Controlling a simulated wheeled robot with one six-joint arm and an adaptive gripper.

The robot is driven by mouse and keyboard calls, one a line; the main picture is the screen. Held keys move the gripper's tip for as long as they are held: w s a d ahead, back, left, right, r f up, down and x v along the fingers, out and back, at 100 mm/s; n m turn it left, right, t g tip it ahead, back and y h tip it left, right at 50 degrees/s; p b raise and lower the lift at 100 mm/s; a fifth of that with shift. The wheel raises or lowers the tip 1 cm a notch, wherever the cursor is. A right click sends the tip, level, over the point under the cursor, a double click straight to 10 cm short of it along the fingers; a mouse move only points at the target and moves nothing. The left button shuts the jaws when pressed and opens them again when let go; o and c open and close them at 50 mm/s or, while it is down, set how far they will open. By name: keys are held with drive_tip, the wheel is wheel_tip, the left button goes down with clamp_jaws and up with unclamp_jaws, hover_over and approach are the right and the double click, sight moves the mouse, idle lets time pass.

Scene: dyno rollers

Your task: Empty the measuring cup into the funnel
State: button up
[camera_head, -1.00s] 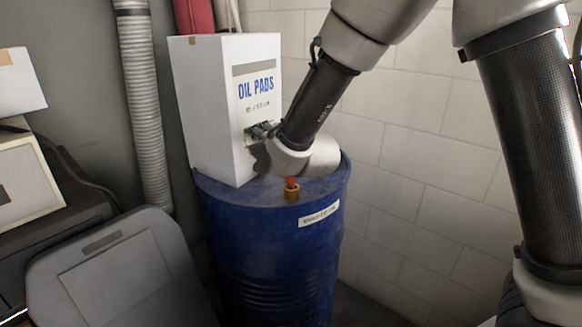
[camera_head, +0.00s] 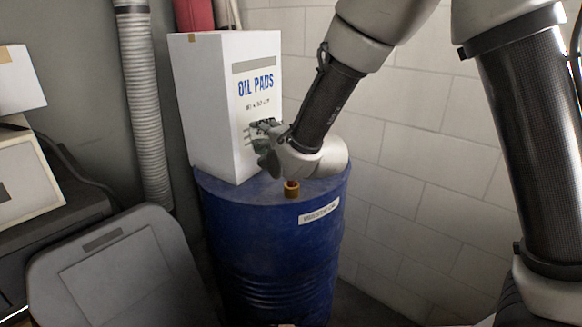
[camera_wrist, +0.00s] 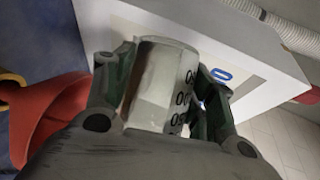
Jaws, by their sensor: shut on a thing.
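My gripper (camera_wrist: 160,95) is shut on the measuring cup (camera_wrist: 158,84), a pale cup with dark numerals, in the wrist view. The cup's contents are not visible. In the head view my gripper (camera_head: 263,138) is over the drum top in front of the white box, and its wrist hides the cup. The red funnel (camera_wrist: 52,112) shows at the left of the wrist view, beside the cup and apart from it. I cannot make the funnel out in the head view.
The white OIL PADS box (camera_head: 208,110) stands on the drum close behind my gripper. A grey ribbed hose (camera_head: 145,110) runs down the wall at left. A grey lidded bin (camera_head: 120,265) is at front left. A pale block wall (camera_head: 420,150) lies behind.

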drive_tip(key=shift+d+f+m+y+p, duration=0.2)
drive_tip(key=shift+m+y+p, duration=0.15)
drive_tip(key=shift+m, duration=0.15)
idle(0.4)
drive_tip(key=shift+d+r+m+t+y, duration=0.15)
drive_tip(key=shift+r+m+t+y, duration=0.15)
drive_tip(key=shift+m, duration=0.2)
drive_tip(key=shift+d+r+p, duration=0.1)
drive_tip(key=shift+p, duration=0.2)
drive_tip(key=shift+w+d+f+m+t, duration=0.1)
drive_tip(key=shift+d+f+m+t, duration=0.25)
drive_tip(key=shift+m, duration=0.45)
drive_tip(key=d+m, duration=0.1)
drive_tip(key=r+m+t+y, duration=0.1)
drive_tip(key=m, duration=0.1)
drive_tip(key=shift+w+d+m+t, duration=0.15)
drive_tip(key=shift+d+m+t, duration=0.1)
drive_tip(key=shift+d+m, duration=0.1)
drive_tip(key=shift+w+d+r+m+t+p, duration=0.2)
drive_tip(key=shift+d+m+t, duration=0.35)
drive_tip(key=shift+m, duration=0.6)
drive_tip(key=shift+w+d+r+m+t+p, duration=0.15)
drive_tip(key=shift+d+m+t, duration=0.4)
drive_tip(key=shift+m, duration=0.55)
drive_tip(key=shift+s, duration=0.15)
drive_tip(key=shift+a, duration=0.15)
drive_tip(key=shift+c, duration=0.2)
